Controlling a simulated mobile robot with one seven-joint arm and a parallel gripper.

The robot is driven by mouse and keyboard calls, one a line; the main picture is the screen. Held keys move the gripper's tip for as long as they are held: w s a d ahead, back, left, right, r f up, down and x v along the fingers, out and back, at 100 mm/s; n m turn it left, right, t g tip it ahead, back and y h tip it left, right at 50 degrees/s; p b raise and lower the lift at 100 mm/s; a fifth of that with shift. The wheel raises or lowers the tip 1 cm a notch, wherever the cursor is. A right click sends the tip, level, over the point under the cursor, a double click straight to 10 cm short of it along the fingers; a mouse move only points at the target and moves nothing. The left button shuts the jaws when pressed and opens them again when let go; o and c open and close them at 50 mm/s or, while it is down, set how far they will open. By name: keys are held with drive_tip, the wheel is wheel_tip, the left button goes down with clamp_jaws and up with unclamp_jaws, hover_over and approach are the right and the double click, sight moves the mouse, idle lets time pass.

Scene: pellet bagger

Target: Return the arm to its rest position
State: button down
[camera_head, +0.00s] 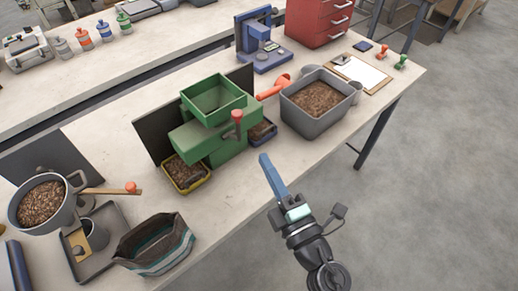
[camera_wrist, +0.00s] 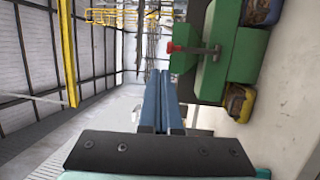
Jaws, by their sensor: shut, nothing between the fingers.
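My gripper (camera_head: 266,163) is shut and empty. Its blue fingers lie together, pointing up and to the left in the head view, in front of the green pellet bagger (camera_head: 222,140). In the wrist view the two blue fingers (camera_wrist: 161,85) lie side by side with nothing between them, and the green machine (camera_wrist: 215,65) shows to their right, turned on its side. My arm reaches in over the table's front edge from the lower right of the head view. How high the gripper is above the table is hard to tell.
A grey bin (camera_head: 318,119) of brown pellets stands right of the bagger, with an orange scoop (camera_head: 273,88) beside it. A striped bag (camera_head: 155,246), a pot of pellets (camera_head: 43,203) and a grey tray (camera_head: 117,215) are at lower left. The floor (camera_head: 440,200) at right is clear.

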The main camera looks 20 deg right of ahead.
drive_tip(key=shift+s+d+r, duration=0.1)
drive_tip(key=shift+s+d, duration=0.05)
drive_tip(key=shift+s, duration=0.95)
drive_tip(key=shift+w, duration=0.1)
wheel_tip(320, 180, up, 32)
drive_tip(key=w+r+m+t+h, duration=0.1)
drive_tip(key=w+m+t+h, duration=0.2)
drive_tip(key=m+t+h, duration=0.55)
drive_tip(key=s+a+r+m+y, duration=0.3)
drive_tip(key=a+r+m, duration=0.2)
drive_tip(key=a+r, duration=0.2)
drive_tip(key=s+a+r+m+y, duration=0.3)
drive_tip(key=a+r+m+y, duration=0.1)
drive_tip(key=a+r, duration=0.3)
wheel_tip(320, 180, up, 2)
drive_tip(key=shift+s+r+m, duration=0.2)
drive_tip(key=shift+r+m, duration=0.05)
drive_tip(key=shift+m, duration=0.3)
drive_tip(key=shift+g, duration=0.25)
